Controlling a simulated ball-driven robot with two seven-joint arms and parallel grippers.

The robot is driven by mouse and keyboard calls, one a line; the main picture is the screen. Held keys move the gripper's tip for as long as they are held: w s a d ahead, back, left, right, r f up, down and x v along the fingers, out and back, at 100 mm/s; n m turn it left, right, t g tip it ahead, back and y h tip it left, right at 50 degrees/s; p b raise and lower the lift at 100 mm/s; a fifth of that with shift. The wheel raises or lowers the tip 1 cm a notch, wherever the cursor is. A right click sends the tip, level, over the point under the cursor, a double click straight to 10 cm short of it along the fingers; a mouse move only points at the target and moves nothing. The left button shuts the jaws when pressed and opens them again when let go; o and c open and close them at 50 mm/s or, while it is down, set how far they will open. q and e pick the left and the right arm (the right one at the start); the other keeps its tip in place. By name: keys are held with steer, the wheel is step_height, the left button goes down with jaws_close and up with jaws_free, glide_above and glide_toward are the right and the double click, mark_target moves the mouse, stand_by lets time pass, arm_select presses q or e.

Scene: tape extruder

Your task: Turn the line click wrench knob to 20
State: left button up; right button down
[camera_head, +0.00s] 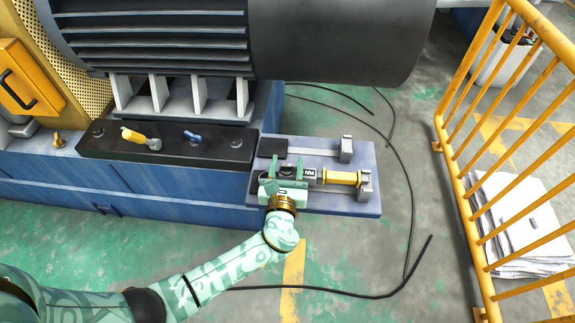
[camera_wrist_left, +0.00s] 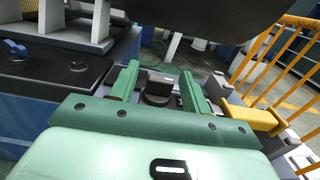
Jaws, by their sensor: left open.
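The wrench lies on the blue-grey shelf at the end of the machine, with its yellow handle (camera_head: 342,177) pointing right into a grey holder. A dark section with white marks (camera_head: 310,175) sits at the handle's left end; the marks are too small to read. My left gripper (camera_head: 288,167) is open over the left part of the wrench. In the left wrist view a black knob-like part (camera_wrist_left: 158,90) stands between the spread fingers (camera_wrist_left: 159,77), with no clear contact. The yellow handle (camera_wrist_left: 250,116) shows right of the fingers. My right gripper is out of view.
A black panel with a yellow lever (camera_head: 134,136) and a blue lever (camera_head: 193,137) lies left of the shelf. A large dark motor (camera_head: 335,40) overhangs behind. A yellow railing (camera_head: 470,190) stands right; black cables (camera_head: 408,190) lie on the floor between.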

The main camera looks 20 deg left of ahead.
arm_select(q)
steer(key=c, duration=1)
